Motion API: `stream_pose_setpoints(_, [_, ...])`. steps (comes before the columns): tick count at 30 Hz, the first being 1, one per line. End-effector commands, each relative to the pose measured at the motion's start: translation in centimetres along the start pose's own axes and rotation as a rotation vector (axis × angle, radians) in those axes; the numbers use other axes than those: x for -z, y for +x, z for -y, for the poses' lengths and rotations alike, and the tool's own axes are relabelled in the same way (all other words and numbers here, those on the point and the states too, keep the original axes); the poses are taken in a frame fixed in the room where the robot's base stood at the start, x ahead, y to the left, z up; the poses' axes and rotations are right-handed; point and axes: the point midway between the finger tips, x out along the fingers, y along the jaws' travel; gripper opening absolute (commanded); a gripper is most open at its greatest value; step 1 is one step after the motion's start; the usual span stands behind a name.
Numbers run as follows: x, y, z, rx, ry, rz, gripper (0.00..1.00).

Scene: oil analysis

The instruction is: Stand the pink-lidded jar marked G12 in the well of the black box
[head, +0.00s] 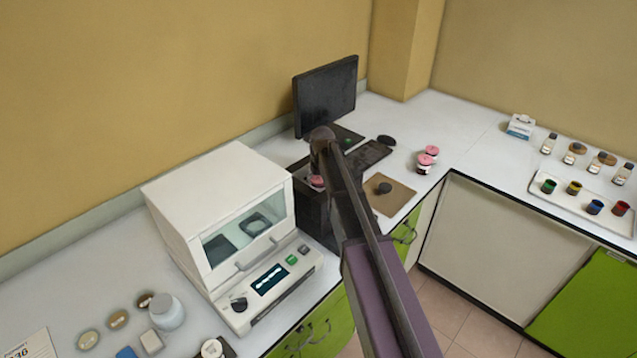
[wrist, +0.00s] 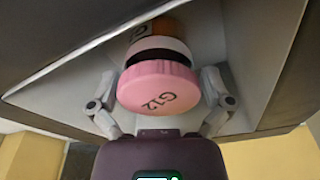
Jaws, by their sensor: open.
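The pink-lidded jar marked G12 (wrist: 158,88) shows large in the wrist view, its lid facing the camera and part of its body behind. Grey walls of the black box (wrist: 245,60) surround it. In the head view its pink lid (head: 317,182) shows at the top of the black box (head: 313,212), beside my arm. The jar's base is hidden, so I cannot tell how it is seated. My gripper (wrist: 158,100) is open, with one finger on each side of the lid. Whether the fingers touch it is unclear.
A white instrument (head: 225,215) stands left of the box. A monitor (head: 325,95) and keyboard (head: 366,160) are behind. Two other pink-lidded jars (head: 425,162) stand to the right, past a brown mat (head: 397,198). A white tray (head: 575,205) of small pots is farther right.

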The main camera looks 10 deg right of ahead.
Motion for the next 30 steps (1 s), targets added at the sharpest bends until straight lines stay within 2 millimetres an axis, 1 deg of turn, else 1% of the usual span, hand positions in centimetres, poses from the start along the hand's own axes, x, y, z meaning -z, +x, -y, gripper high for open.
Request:
stream_pose_setpoints(5, [0.0, -0.2, 0.0, 0.0, 0.0, 0.0, 1.0])
stream_pose_setpoints(11, [0.1, -1.0, 0.0, 0.0, 0.0, 0.0, 1.0])
stream_pose_setpoints(30, [0.1, -6.2, 0.0, 0.0, 0.0, 0.0, 1.0])
